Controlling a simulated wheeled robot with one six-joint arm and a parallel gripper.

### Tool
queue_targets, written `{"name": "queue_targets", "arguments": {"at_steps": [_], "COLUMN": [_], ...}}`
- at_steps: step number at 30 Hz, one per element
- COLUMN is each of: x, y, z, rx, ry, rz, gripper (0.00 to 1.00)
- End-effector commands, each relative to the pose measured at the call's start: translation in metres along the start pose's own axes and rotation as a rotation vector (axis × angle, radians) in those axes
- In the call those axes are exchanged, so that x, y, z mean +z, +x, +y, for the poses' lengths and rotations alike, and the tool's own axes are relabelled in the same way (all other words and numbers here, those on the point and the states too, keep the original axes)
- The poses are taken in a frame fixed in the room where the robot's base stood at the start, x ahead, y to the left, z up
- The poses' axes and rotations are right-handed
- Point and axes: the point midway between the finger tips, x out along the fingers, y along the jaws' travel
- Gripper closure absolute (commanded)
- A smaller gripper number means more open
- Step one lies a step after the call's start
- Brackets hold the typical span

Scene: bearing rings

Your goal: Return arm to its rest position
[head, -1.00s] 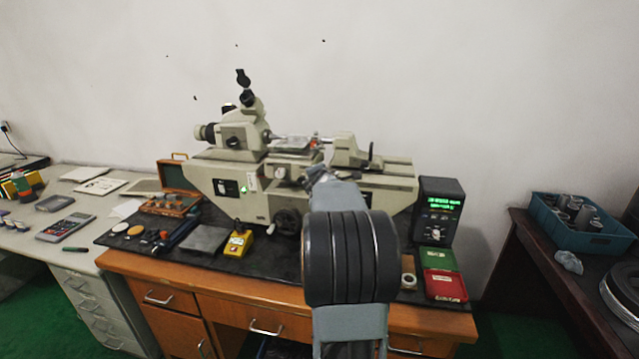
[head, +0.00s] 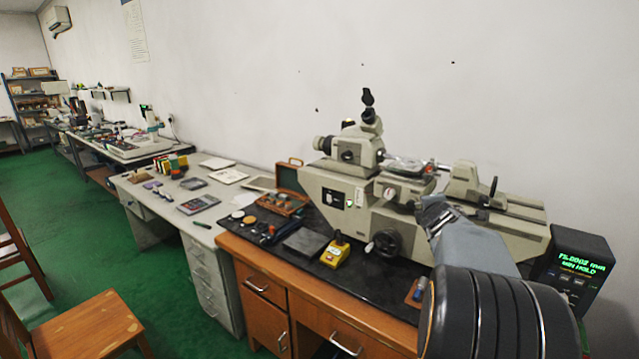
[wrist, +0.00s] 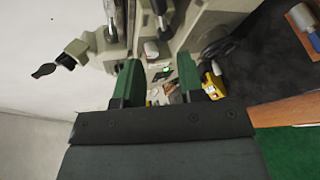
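My gripper shows in the wrist view (wrist: 160,80) with its two green fingers apart and nothing visible between them. In the head view my grey arm reaches from the lower right toward the measuring machine; its fingertips are hidden behind the arm. The beige measuring machine (head: 345,195) stands on the black-topped wooden bench, and parts of it fill the upper part of the wrist view (wrist: 145,28).
A yellow control box (head: 336,252) and a grey plate (head: 306,242) lie in front of the machine. A digital readout (head: 572,270) stands at right. A grey desk (head: 180,212) adjoins the bench at left. A wooden chair (head: 85,325) stands on open green floor (head: 135,270).

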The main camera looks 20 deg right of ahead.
Motion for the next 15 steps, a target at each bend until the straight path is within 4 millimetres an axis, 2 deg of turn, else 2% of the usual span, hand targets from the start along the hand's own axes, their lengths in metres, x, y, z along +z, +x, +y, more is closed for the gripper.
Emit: {"name": "queue_targets", "arguments": {"at_steps": [4, 6, 8, 10, 11, 12, 15], "x": [0.000, 0.004, 0.007, 0.007, 0.000, -0.017, -0.070], "y": [0.000, 0.000, -0.001, -0.011, -0.023, -0.041, -0.092], "z": [0.000, -0.006, -0.026, -0.065, -0.080, -0.097, -0.124], "rx": [-0.003, -0.033, -0.108, -0.245, -0.309, -0.391, -0.575], "ry": [0.024, 0.097, 0.237, 0.479, 0.605, 0.761, 1.052], "rz": [-0.002, -0.022, -0.063, -0.145, -0.185, -0.227, -0.300], "gripper": [0.64, 0.64, 0.64, 0.64, 0.64, 0.64, 0.64]}}
